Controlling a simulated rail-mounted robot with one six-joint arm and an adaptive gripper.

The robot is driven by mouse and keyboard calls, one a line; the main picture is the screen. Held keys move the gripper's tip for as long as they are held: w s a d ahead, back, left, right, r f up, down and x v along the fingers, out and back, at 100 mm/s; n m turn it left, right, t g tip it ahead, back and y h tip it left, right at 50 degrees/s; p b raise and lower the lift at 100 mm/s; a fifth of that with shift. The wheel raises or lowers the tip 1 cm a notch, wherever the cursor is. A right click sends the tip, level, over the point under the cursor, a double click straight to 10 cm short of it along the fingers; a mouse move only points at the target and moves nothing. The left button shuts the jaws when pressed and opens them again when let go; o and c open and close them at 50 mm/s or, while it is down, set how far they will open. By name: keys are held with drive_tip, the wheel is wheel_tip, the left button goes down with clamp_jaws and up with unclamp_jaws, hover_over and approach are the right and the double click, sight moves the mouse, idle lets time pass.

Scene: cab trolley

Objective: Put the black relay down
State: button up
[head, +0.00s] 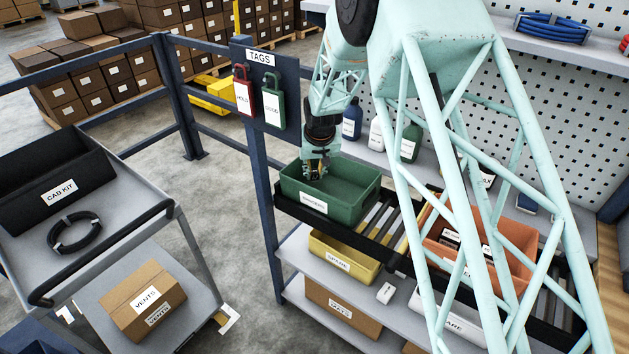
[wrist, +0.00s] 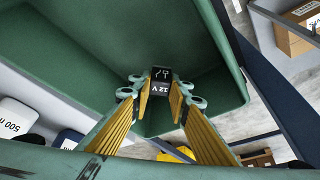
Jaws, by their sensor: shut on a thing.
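The black relay (wrist: 160,82) is a small dark block with white markings, one reading "12 V". My gripper (wrist: 160,90) is shut on it, with the relay between the tips of its yellow-padded fingers. In the head view my gripper (head: 316,170) points down at the green bin (head: 345,206), near its back left part. The wrist view shows the green bin's wall (wrist: 85,75) around the fingertips. I cannot tell how far the relay is above the bin's floor. The relay is too small to make out in the head view.
The green bin stands on a roller shelf beside an orange bin (head: 520,268). A yellow bin (head: 342,258) sits below. Bottles (head: 376,134) stand behind. A tag board (head: 267,90) is at left. A trolley holds a black CAB KIT bin (head: 55,190) and a cable coil (head: 75,232).

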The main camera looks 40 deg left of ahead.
sight(314, 179)
drive_tip(key=shift+f, duration=1.85)
drive_tip(key=shift+f, duration=0.1)
drive_tip(key=o, duration=0.8)
drive_tip(key=shift+v, duration=3.85)
